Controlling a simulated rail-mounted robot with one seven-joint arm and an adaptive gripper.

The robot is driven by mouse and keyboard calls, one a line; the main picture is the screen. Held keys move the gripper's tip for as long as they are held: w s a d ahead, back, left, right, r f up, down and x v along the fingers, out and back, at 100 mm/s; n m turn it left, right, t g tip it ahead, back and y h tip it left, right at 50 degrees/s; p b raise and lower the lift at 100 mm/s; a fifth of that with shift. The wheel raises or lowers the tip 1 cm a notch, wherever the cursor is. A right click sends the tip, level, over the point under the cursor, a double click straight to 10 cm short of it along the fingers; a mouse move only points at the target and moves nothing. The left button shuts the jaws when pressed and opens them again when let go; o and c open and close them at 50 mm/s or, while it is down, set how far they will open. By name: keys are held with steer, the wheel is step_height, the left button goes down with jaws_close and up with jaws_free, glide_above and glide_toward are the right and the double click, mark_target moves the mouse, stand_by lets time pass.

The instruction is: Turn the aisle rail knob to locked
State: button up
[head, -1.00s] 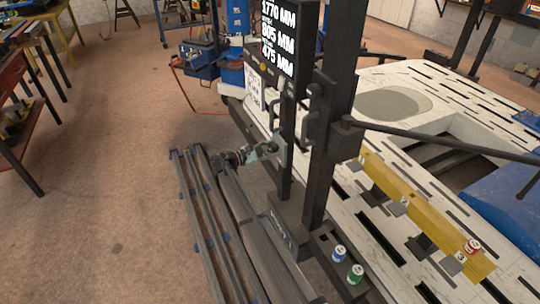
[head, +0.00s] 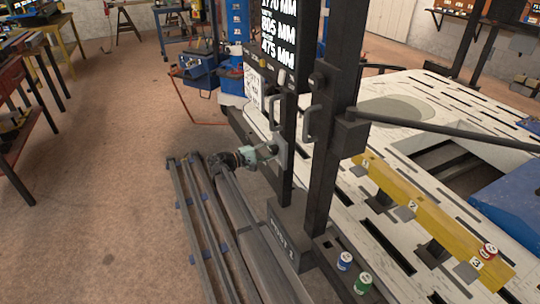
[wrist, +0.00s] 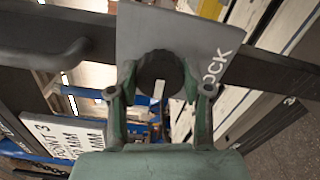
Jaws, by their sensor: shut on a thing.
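The aisle rail knob (wrist: 160,75) is a dark round knob with a white pointer line, seen in the wrist view. It sits on a grey plate (wrist: 175,32) with partly covered lettering ending in "OCK" to its right. The pointer line shows at the knob's lower side, not toward the lettering. My gripper (wrist: 160,85) is shut on the knob, one green finger at each side. In the head view my gripper (head: 272,152) reaches the grey plate (head: 284,156) on the dark post; the knob itself is hidden there.
Dark posts with handles (head: 308,122) stand beside the plate. Long grey rails (head: 205,230) lie below my arm. Open floor (head: 110,190) is at left.

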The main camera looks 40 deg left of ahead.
steer(key=shift+w+m, duration=0.1)
steer(key=shift+m, duration=0.2)
stand_by(0.4)
steer(key=o, duration=1.2)
steer(key=shift+d, duration=0.1)
steer(key=shift+c, duration=0.2)
steer(key=v, duration=1.2)
steer(key=shift+r, duration=0.1)
